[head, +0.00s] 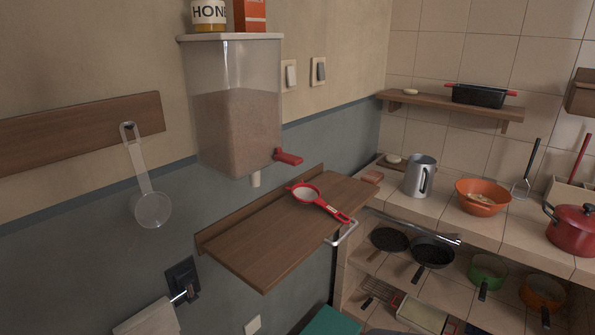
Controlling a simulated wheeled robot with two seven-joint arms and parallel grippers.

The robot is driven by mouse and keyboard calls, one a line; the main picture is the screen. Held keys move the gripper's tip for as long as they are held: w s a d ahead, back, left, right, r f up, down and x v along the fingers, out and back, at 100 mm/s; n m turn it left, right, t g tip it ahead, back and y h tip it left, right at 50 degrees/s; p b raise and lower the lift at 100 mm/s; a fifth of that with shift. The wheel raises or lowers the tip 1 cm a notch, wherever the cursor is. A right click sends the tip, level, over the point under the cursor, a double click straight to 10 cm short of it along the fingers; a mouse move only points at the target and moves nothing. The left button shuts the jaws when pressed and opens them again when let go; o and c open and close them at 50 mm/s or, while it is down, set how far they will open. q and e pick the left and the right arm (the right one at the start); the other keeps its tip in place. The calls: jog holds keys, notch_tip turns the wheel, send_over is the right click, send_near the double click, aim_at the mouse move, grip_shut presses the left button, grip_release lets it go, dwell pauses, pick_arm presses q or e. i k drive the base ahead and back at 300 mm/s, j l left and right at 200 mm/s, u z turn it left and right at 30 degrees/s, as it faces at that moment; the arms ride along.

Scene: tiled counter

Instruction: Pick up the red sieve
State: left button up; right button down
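The red sieve (309,195) lies on a brown wooden wall shelf (262,238), below the grain dispenser. It has a red rim, a pale mesh bowl and a red handle. The handle points to the lower right, and its end reaches the shelf's right front edge. Nothing touches the sieve from above. Neither of my grippers is in the head view.
A clear dispenser (236,110) with a red lever (288,157) hangs just above the shelf. A clear measuring scoop (151,208) hangs at left. At right, the tiled counter holds a metal jug (419,177), orange bowl (483,197) and red pot (575,229).

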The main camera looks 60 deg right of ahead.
aim_at(305, 192)
jog(key=z, duration=2.15)
jog(key=i+l+u, duration=0.1)
jog(key=l+u, duration=0.4)
jog(key=l, duration=0.15)
jog(key=l+u, duration=0.5)
jog(key=l, duration=0.15)
jog(key=k+l+u, duration=0.1)
jog(key=l+u, duration=0.35)
jog(key=l, duration=0.2)
